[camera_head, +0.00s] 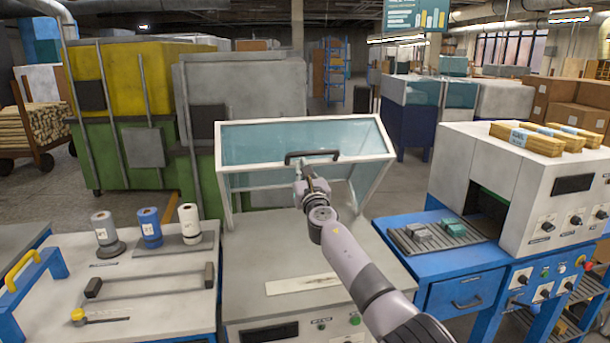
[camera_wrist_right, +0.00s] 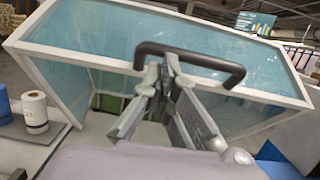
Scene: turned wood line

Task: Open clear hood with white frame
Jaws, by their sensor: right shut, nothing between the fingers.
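The clear hood (camera_head: 255,142) has a white frame and blue-tinted panels. It stands over the grey machine top (camera_head: 255,265), its front edge raised with open space beneath. The hood also fills the upper part of the right wrist view (camera_wrist_right: 100,32). Its black handle (camera_head: 312,154) runs along the front edge and shows large in the wrist view (camera_wrist_right: 190,60). My right gripper (camera_head: 299,172) is shut and empty, with its fingertips (camera_wrist_right: 166,66) at the handle's middle. I cannot tell whether they touch it. My left gripper is out of view.
A left bench (camera_head: 145,262) holds several spools and a bar-shaped tool. At right, a blue bench (camera_head: 460,268) carries a rack with small blocks beside a white machine (camera_head: 525,190) topped with wood bundles.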

